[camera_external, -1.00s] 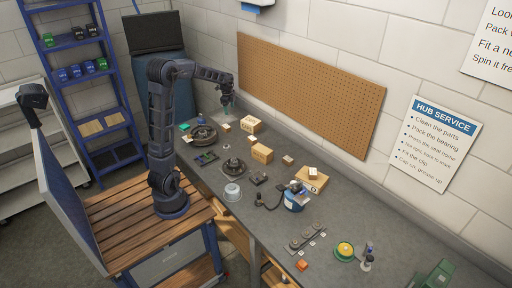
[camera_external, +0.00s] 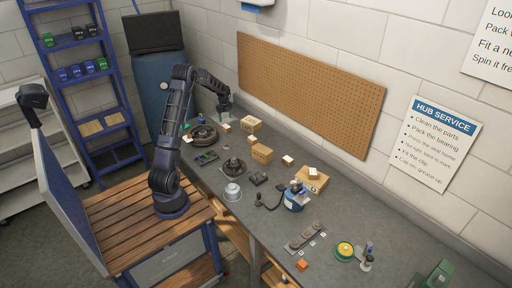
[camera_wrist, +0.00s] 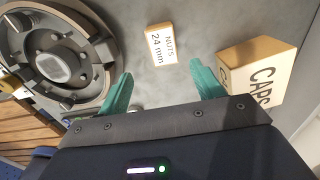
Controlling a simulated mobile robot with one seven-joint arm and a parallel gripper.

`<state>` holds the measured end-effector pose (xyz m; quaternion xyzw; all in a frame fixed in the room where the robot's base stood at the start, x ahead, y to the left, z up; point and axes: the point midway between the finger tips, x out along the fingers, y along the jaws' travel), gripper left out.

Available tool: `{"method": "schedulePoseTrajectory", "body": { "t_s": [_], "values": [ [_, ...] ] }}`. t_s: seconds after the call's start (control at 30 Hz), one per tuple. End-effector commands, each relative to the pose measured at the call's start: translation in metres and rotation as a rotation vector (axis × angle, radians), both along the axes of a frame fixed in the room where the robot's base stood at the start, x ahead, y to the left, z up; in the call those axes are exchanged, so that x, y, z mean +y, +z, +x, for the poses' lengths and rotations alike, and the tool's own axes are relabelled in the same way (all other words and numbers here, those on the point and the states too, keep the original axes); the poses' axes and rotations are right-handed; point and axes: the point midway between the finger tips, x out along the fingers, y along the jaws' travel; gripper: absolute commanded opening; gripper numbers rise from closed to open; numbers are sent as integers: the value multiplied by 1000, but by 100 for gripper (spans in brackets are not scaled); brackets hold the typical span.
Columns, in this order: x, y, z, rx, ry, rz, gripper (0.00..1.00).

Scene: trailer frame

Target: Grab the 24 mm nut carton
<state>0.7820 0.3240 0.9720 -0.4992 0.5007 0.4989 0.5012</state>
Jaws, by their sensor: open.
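The 24 mm nut carton is a small pale box with an orange side (camera_wrist: 162,46), labelled "NUTS 24 mm". In the wrist view it lies flat on the grey bench, just ahead of my fingertips and roughly centred between them. My gripper (camera_wrist: 161,72) is open, with its two teal fingers apart and nothing between them. In the external view my gripper (camera_external: 223,116) hangs over the far part of the bench, just above the small carton (camera_external: 226,128). The fingers are too small there to judge the exact height.
A round metal drum part (camera_wrist: 60,62) lies close on the left in the wrist view. A larger box marked "CAPS" (camera_wrist: 262,70) stands close on the right. Another carton (camera_external: 262,154) and a blue can (camera_external: 294,200) stand nearer on the bench. The pegboard wall (camera_external: 305,90) rises behind.

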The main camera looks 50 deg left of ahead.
Motion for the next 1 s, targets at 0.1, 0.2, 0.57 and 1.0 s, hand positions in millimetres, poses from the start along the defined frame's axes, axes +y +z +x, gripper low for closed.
{"method": "schedulePoseTrajectory", "body": {
  "t_s": [0.1,0.2,0.57,1.0],
  "values": [
    [-1,-17,0,3,0,-2,66],
    [0,-32,0,3,1,-1,66],
    [2,-59,3,2,2,-1,66],
    [6,-98,6,1,2,0,66]
  ]
}}
